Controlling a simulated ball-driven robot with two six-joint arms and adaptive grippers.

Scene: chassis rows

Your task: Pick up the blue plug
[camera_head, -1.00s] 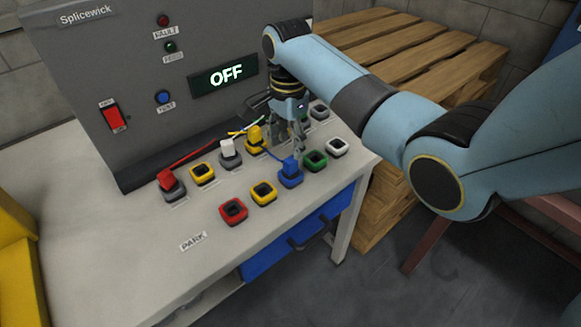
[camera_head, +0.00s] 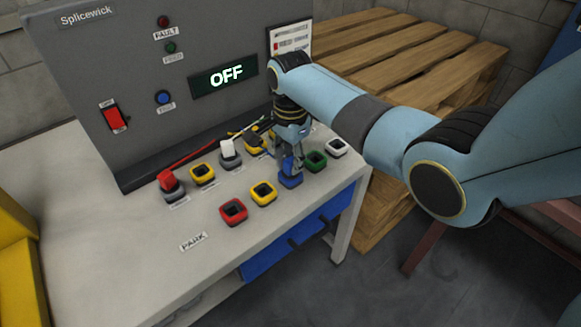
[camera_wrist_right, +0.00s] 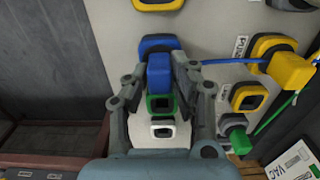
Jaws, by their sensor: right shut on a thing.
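The blue plug (camera_wrist_right: 159,70) shows between the fingers of my right gripper (camera_wrist_right: 161,74) in the right wrist view. The gripper is shut on it from both sides. The plug is at the blue-rimmed socket (camera_wrist_right: 157,43), and I cannot tell whether it is raised at all. In the head view my right gripper (camera_head: 291,162) points down over the blue socket (camera_head: 291,180), and its fingers hide most of the plug. My left gripper is not in view.
A red plug (camera_head: 166,180), a white plug (camera_head: 228,148) and a yellow plug (camera_wrist_right: 290,71) stand in nearby sockets. Green (camera_head: 315,160) and white (camera_head: 336,147) empty sockets lie right of the gripper. The grey panel (camera_head: 150,90) rises behind. The table front near PARK (camera_head: 194,241) is clear.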

